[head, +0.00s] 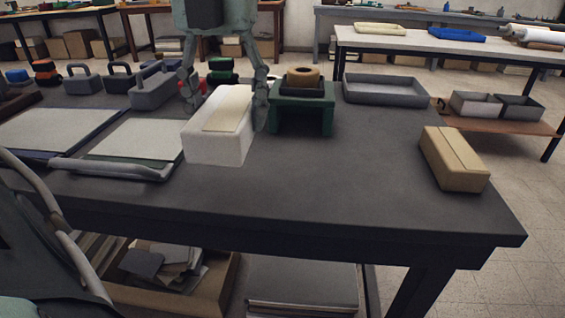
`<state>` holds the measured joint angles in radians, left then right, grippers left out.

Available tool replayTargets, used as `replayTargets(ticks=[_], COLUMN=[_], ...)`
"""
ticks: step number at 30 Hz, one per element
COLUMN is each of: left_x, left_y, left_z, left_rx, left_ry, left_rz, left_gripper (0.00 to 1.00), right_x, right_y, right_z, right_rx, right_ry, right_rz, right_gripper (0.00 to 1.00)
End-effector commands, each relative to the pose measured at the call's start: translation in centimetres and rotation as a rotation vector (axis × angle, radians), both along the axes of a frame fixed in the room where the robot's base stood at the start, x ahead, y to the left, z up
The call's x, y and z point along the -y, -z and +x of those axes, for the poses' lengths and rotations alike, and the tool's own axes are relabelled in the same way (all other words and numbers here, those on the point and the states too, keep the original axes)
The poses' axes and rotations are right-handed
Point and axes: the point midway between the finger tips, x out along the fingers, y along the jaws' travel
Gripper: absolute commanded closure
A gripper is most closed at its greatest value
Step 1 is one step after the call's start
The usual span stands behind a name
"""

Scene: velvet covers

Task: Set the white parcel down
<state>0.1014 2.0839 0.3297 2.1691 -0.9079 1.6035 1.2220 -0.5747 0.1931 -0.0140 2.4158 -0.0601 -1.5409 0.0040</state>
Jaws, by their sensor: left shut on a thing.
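The white parcel (216,145) is a white box with a beige strip along its top. It is in the head view, left of centre, over the dark grey table (330,195). My left gripper (226,116) comes down from above, with one finger on each side of the parcel, and is shut on it. The parcel looks level. Its underside is hidden, so I cannot tell if it touches the tabletop. My right gripper is not in view.
A green stand (302,118) holding a tan roll is close right of the parcel. A tan box (453,160) lies at the right. A grey tray (386,90) is at the back. A pad (135,140) lies left of the parcel. The table's front middle is clear.

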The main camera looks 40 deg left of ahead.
Motion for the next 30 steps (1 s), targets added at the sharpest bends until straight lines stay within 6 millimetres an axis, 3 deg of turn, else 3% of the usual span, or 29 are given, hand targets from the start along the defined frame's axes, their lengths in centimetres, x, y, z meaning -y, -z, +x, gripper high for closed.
replayTargets(ticks=[9,15,20,30], left_x=[2.9,4.2,4.5,4.5], left_y=[3.9,5.6,6.2,10.0], left_z=[5.8,8.5,9.0,9.0], left_rx=[-0.007,-0.003,-0.001,0.001], left_ry=[-0.001,-0.001,-0.001,-0.002], left_rz=[0.002,0.001,-0.001,-0.002], left_gripper=[0.81,0.81,0.81,0.81], right_x=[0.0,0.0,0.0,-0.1], right_y=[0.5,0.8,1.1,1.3], right_z=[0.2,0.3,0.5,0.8], right_rx=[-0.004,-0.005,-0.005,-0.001], right_ry=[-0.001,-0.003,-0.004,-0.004], right_rz=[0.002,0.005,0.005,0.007], right_gripper=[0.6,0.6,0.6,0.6])
